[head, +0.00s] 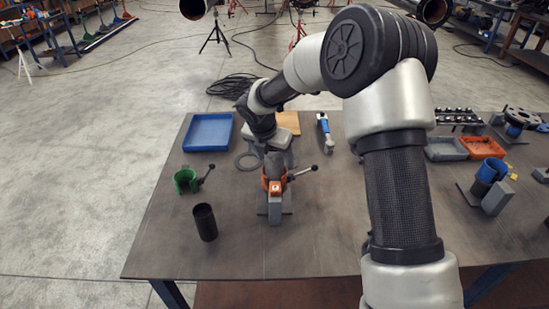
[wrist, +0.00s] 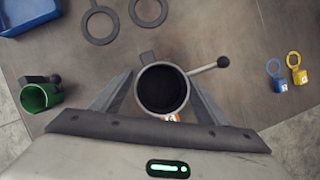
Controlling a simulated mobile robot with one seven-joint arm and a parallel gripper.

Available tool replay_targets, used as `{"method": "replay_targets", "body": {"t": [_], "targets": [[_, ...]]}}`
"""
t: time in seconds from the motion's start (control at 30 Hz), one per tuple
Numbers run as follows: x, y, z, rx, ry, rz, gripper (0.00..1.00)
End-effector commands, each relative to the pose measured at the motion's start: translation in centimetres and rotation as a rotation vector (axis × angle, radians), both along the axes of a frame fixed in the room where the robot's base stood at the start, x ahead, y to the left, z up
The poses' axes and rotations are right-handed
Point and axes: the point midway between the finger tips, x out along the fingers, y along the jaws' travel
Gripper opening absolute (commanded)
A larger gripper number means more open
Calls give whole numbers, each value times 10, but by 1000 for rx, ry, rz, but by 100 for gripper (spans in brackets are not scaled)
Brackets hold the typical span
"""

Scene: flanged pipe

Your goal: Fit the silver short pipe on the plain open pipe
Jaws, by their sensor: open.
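The silver short pipe (wrist: 138,94) shows in the wrist view as a grey round open end with a dark inside, standing upright. My gripper (wrist: 161,86) is open, with one finger on each side of this pipe; I cannot tell whether they touch it. In the head view my gripper (head: 273,160) is over an orange clamp stand (head: 275,186) with a side lever, and the pipe is mostly hidden. Two open pipe ends show at the top edge, one left (head: 193,9) and one right (head: 434,11). I cannot tell which is the plain one.
A black tube (head: 205,222) stands front left, near a green clamp (head: 187,180). A blue tray (head: 208,132) lies behind them. Flat rings (wrist: 100,24) lie ahead in the wrist view. A blue clamp stand (head: 490,185) is at right. The table's front middle is clear.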

Motion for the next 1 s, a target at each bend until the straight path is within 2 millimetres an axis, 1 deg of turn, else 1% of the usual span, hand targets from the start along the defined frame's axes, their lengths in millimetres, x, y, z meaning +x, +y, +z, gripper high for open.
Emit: {"method": "replay_targets", "body": {"t": [0.13,0.27,0.37,0.6,0.8,0.9,1.0], "targets": [[-1,0,0,0,2,0,68],[-4,2,11,1,-1,-1,68],[-10,5,28,0,-2,0,68],[-30,16,83,1,-4,0,68],[-46,23,126,1,-3,0,68],[-52,26,141,0,-2,0,68],[-56,28,153,0,-2,-1,68]]}}
